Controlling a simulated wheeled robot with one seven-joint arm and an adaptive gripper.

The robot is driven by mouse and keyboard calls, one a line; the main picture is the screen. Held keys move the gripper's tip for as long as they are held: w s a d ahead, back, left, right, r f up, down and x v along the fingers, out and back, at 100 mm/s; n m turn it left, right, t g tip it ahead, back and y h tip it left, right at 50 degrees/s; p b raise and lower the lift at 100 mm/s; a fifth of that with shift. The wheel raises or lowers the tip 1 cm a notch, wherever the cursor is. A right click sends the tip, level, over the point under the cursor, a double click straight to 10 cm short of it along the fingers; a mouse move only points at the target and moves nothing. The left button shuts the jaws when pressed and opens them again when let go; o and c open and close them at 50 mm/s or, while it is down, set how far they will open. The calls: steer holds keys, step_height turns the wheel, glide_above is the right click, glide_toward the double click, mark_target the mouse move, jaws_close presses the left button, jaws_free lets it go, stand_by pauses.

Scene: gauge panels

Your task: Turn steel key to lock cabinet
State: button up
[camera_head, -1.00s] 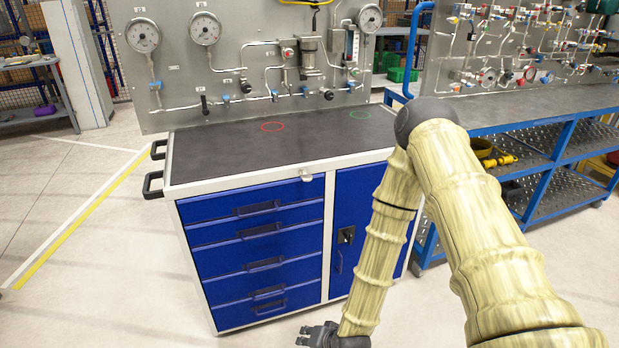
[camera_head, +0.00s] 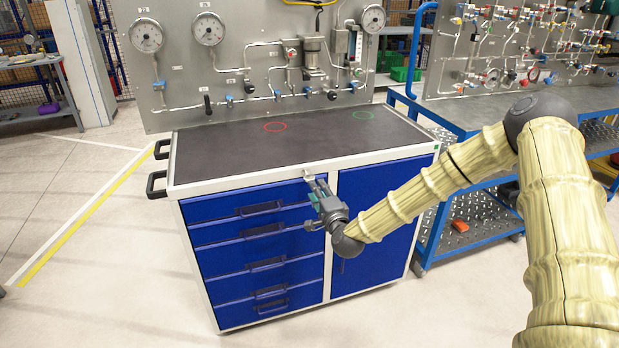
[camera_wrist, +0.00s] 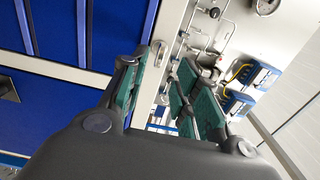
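The cabinet (camera_head: 262,240) has blue drawers on the left and a blue door (camera_head: 378,225) on the right. My gripper (camera_head: 318,188) is raised in front of the cabinet's upper front, near the white post between drawers and door. In the wrist view my gripper (camera_wrist: 165,95) has its green-padded fingers apart with nothing seen between them. A small metal fitting (camera_head: 307,174) sits under the top edge, just by the fingertips; a metal fitting also shows in the wrist view (camera_wrist: 244,73).
A gauge panel (camera_head: 265,60) stands behind. A blue-framed bench (camera_head: 470,125) is to the right. Open floor lies at left.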

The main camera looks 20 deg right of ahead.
mark_target(309, 176)
steer(key=w, duration=0.4)
steer(key=w+p, duration=0.1)
steer(key=w, duration=0.3)
steer(key=shift+w+a+p, duration=0.2)
steer(key=shift+w+p, duration=0.1)
steer(key=shift+w, duration=0.1)
jaws_close()
